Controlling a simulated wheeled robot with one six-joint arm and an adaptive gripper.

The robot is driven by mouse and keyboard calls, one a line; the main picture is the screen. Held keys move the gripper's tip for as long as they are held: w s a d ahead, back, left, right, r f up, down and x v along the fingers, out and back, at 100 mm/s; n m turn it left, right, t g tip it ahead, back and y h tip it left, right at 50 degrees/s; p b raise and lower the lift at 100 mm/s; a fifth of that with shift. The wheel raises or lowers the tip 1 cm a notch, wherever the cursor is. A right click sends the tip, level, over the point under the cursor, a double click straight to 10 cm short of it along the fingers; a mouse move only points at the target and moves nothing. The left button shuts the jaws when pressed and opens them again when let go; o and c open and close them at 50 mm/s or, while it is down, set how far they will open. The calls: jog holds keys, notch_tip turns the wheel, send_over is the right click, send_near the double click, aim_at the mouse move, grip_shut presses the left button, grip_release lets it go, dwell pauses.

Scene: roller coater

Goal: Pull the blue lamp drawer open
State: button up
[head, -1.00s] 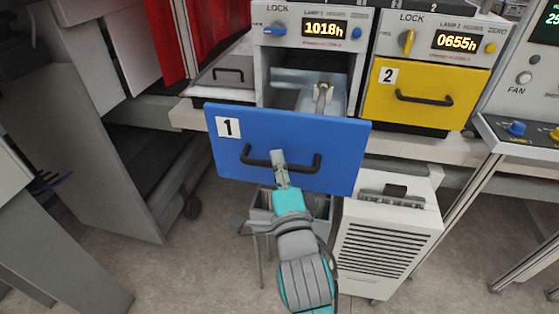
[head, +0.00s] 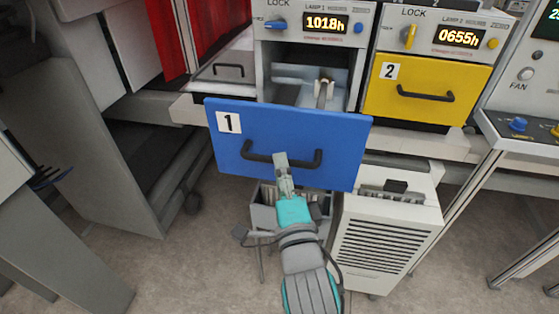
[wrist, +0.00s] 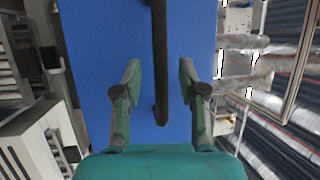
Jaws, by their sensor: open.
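The blue lamp drawer (head: 330,130), marked 1, stands pulled out of its housing in the head view, with its grey interior and a lamp part (head: 323,90) showing behind the front panel. Its black handle (head: 305,160) runs across the panel. In the wrist view the blue panel (wrist: 95,60) fills the middle and the handle (wrist: 160,60) runs down between the fingers. My gripper (head: 282,162) is at the handle's middle; in the wrist view its two fingers (wrist: 160,85) are apart, one each side of the handle, with gaps to it.
The yellow drawer (head: 425,92), marked 2, is shut at the right. A blue lock knob (head: 276,26) sits above the open housing. A white slatted unit (head: 385,240) and a grey bin (head: 262,212) stand below. Open floor lies at the lower left.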

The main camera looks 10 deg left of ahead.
jog(key=v, duration=0.9)
jog(key=shift+f, duration=0.1)
jog(key=s+d+f+n+g+h, duration=0.25)
jog(key=s+d+f+n, duration=0.6)
jog(key=d+f, duration=0.6)
jog(key=s+d+f+n+h, duration=0.2)
jog(key=s+d+f, duration=0.1)
jog(key=s, duration=0.8)
jog(key=s+d+f+n+g+h, duration=0.1)
jog(key=s+d, duration=0.4)
jog(key=s, duration=0.5)
notch_tip(320, 180, down, 3)
jog(key=shift+s+r+n+h, duration=0.15)
jog(key=shift+s+n+h, duration=0.25)
jog(key=shift+n+h, duration=0.4)
jog(key=shift+d, duration=0.1)
